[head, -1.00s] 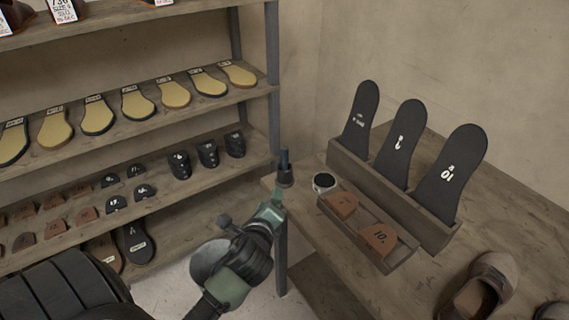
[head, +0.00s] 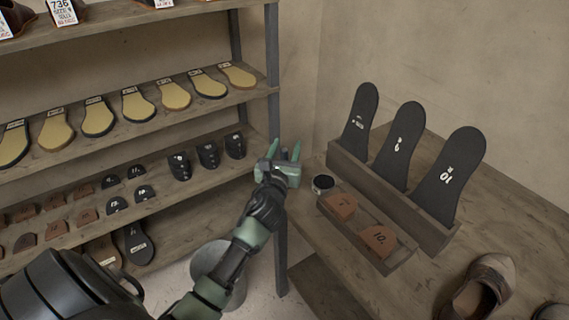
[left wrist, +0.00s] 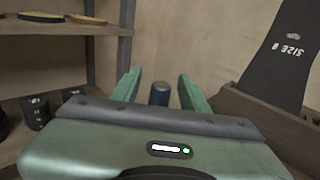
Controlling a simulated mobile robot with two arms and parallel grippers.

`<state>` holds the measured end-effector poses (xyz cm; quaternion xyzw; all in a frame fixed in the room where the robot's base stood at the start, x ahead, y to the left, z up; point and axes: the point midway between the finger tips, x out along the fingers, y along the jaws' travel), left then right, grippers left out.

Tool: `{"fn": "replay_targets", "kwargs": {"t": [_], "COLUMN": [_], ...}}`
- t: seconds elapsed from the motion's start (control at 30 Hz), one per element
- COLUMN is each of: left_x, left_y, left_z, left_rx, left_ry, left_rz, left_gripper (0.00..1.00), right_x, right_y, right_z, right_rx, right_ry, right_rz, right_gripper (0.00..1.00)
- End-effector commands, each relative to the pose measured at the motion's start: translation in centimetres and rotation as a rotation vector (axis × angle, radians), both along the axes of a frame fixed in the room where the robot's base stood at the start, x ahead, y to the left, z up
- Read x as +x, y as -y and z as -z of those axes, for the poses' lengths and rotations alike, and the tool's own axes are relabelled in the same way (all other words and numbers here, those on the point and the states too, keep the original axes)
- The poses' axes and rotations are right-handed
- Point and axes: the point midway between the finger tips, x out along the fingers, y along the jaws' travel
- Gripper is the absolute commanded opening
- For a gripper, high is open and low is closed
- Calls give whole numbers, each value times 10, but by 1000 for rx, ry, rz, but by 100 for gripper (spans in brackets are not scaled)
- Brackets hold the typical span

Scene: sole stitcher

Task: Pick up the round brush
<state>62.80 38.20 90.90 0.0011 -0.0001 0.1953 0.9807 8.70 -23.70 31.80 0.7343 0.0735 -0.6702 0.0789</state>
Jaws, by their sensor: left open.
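The round brush (left wrist: 160,93) shows in the left wrist view as a dark blue-grey upright cylinder. It appears between the two green fingers of my left gripper (left wrist: 159,78), whose jaws are open. Its lower part is hidden behind the gripper body. My right gripper is in neither view.
A small round dark tin (head: 323,183) stands just right of the gripper. Beside it are a tray with brown heel pieces (head: 378,240) and a wooden rack (head: 437,232) holding black sole templates. A shelf unit (head: 273,75) with soles stands on the left.

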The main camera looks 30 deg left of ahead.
Motion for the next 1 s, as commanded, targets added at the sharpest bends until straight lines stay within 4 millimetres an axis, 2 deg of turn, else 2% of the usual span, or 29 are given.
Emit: {"fn": "replay_targets", "kwargs": {"t": [0.27, 0.3, 0.4, 0.47, 0.8, 1.0], "left_x": [6, 6, 6, 6, 5, 6], "left_y": [-2, -2, -2, -2, -2, -3], "left_z": [1, 0, 0, 0, -1, -17], "left_rx": [-1, -1, -1, -2, -1, 2], "left_ry": [-1, -1, -1, 0, -1, 2], "left_rz": [1, 1, 1, 0, 0, 0], "left_gripper": [45, 42, 14, 0, 0, 0], "right_x": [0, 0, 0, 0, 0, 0], "right_y": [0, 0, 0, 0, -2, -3], "right_z": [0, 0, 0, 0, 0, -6], "right_rx": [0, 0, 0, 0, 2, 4], "right_ry": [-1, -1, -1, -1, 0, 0], "right_rz": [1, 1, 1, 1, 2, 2], "right_gripper": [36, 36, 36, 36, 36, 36]}}
